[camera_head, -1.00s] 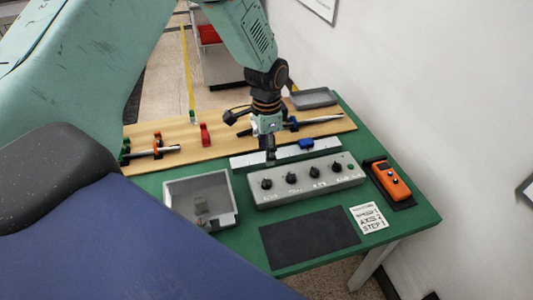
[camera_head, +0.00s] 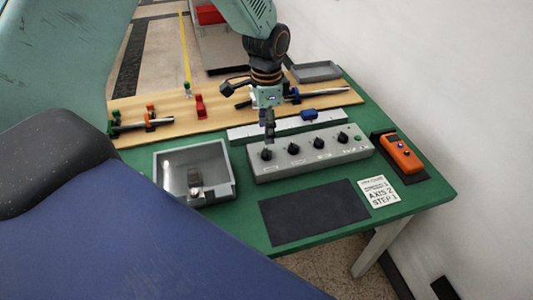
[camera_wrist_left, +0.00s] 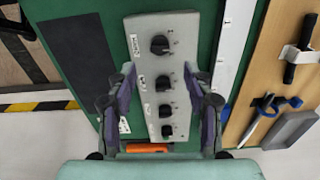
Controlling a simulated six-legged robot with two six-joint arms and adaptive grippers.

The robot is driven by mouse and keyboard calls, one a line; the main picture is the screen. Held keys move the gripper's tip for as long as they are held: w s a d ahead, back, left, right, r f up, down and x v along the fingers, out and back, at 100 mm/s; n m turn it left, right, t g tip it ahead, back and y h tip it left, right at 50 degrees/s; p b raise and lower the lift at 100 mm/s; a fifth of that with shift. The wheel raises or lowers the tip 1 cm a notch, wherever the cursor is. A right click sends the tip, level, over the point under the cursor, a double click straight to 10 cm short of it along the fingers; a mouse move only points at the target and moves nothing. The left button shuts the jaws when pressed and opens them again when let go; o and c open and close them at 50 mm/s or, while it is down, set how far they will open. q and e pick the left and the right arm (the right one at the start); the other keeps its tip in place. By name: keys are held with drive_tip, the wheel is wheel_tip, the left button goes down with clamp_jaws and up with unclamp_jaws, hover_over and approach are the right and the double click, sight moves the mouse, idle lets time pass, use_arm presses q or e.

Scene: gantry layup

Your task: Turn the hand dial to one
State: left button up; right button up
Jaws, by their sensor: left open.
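A grey control box (camera_head: 283,173) on the green table carries a row of black dials. The leftmost dial (camera_head: 266,155) is just below my left gripper (camera_head: 270,138), which points down and is open and empty. The wrist view shows the box (camera_wrist_left: 143,20) lengthwise, with the dials in a column. There my left gripper (camera_wrist_left: 160,70) has one finger on each side of the box, and the largest-looking dial (camera_wrist_left: 160,44) lies just beyond the fingertips. The dial labels are too small to read, so I cannot tell which is the hand dial or its setting. My right gripper is not in view.
A card (camera_head: 379,192) reads "AXIS 2 STEP 1". An orange handset (camera_head: 401,155) lies to its right. A dark mat (camera_head: 313,212) lies in front of the box. A grey bin (camera_head: 222,193) stands left. A wooden board (camera_head: 225,115) with rods and clamps is behind.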

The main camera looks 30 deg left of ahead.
sight(266, 150)
use_arm(q)
wheel_tip(266, 150, down, 7)
drive_tip(key=shift+f, duration=0.2)
idle(0.4)
clamp_jaws()
idle(0.3)
